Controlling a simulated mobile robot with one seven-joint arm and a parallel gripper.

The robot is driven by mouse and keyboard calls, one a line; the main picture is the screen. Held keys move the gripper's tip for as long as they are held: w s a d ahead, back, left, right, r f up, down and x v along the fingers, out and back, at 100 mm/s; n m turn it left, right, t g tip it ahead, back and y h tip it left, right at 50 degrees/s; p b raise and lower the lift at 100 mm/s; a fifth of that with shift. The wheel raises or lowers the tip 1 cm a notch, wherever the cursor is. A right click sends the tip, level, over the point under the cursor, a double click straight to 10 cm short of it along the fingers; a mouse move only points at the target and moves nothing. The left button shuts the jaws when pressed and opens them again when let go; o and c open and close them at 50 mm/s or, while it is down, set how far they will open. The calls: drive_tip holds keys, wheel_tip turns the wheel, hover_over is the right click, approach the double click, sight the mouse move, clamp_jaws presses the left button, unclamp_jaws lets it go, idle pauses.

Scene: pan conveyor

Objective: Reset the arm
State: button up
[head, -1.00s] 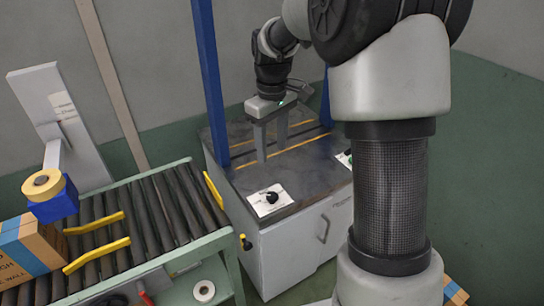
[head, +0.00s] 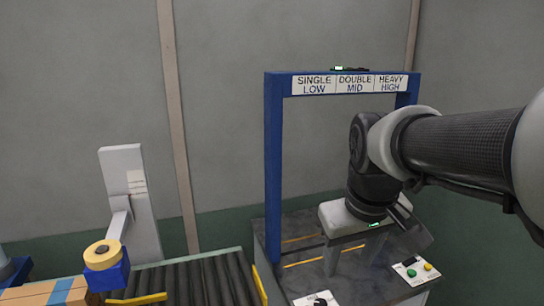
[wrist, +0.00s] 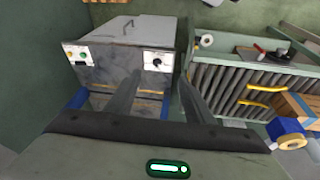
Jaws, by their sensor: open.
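My gripper (head: 350,254) hangs over the dark worktop of the cabinet, inside the blue frame (head: 274,170). Its two fingers point down, are apart and have nothing between them. In the wrist view the fingers of my gripper (wrist: 155,100) reach toward the cabinet (wrist: 125,40), spread with a gap between them. My arm comes in from the right in the head view and covers part of the frame and worktop.
The frame bears a sign (head: 336,84) reading single low, double mid, heavy high. A button panel (head: 415,270) and a knob panel (head: 318,300) sit on the worktop. A roller conveyor (head: 190,280) with yellow guides, a cardboard box (head: 50,292) and a tape dispenser (head: 106,262) stand left.

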drive_tip(key=s+m+t, duration=0.2)
drive_tip(key=s, duration=0.7)
wheel_tip(320, 180, up, 16)
drive_tip(key=p, duration=1.6)
drive_tip(key=shift+f+m, duration=0.2)
drive_tip(key=shift+m, duration=0.1)
drive_tip(key=shift+s, duration=0.1)
